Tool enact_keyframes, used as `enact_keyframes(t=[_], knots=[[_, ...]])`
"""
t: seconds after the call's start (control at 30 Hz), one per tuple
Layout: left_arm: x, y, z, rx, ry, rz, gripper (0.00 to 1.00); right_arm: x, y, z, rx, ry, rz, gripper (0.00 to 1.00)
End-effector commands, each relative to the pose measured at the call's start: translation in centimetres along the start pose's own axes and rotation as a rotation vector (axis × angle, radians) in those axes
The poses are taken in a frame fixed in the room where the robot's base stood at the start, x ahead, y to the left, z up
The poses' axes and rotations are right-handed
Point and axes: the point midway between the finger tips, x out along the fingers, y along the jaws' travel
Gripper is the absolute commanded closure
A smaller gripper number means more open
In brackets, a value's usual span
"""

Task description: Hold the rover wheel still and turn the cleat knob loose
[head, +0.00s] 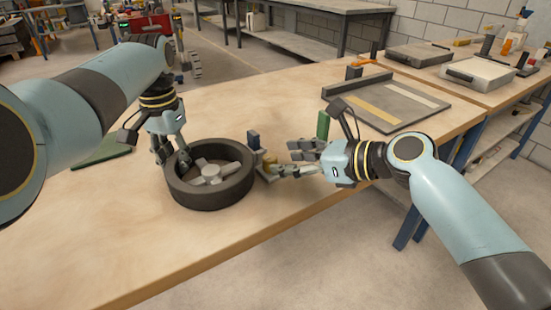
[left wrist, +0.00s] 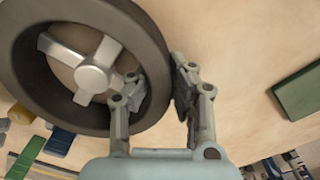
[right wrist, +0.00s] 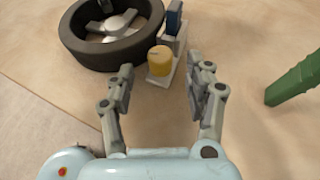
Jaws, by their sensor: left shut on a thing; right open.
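The rover wheel (head: 212,198), a dark tyre with a grey spoked hub, lies flat on the wooden table. My left gripper (head: 167,158) is shut on its rim, one finger inside and one outside; the left wrist view shows the tyre wall (left wrist: 152,45) between the fingers. The yellow cleat knob (right wrist: 160,62) stands on a pale base beside the wheel, with a blue upright piece (right wrist: 174,20) behind it. My right gripper (right wrist: 166,73) is open, its fingers spread and the knob just ahead of the gap. In the head view the knob (head: 269,159) is partly hidden.
A green post (head: 323,125) stands behind my right gripper. A green flat piece (head: 103,150) lies left of the wheel. A grey tray-like board (head: 385,105) lies farther back. The table's front edge runs close below the wheel; the table in front is bare.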

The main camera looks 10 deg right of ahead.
Motion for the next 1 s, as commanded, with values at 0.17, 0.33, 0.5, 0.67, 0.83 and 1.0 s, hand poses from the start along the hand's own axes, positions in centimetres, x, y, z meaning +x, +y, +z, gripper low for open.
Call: enact_keyframes(t=[0.17,0.33,0.5,0.67,0.83,1.0], knots=[[-0.1,0.0,0.0,0.000,0.001,-0.001,1.00,2.9,-0.1,0.1,0.000,-0.001,-0.001,0.47],[0.0,0.0,0.0,0.000,0.001,-0.001,1.00,4.1,0.0,0.0,-0.001,0.000,0.000,0.47],[0.0,0.0,0.0,0.000,0.001,-0.001,1.00,4.2,0.0,0.0,-0.002,0.001,0.000,0.47],[0.0,0.0,0.0,0.000,0.001,-0.001,1.00,4.2,0.0,0.0,-0.001,0.001,0.000,0.55],[0.0,-0.1,0.0,0.000,0.001,-0.001,1.00,4.2,0.0,0.0,-0.001,0.001,0.000,0.77],[0.0,-0.1,0.0,0.000,0.000,-0.001,1.00,4.2,0.0,0.0,-0.001,0.001,0.000,0.99]])
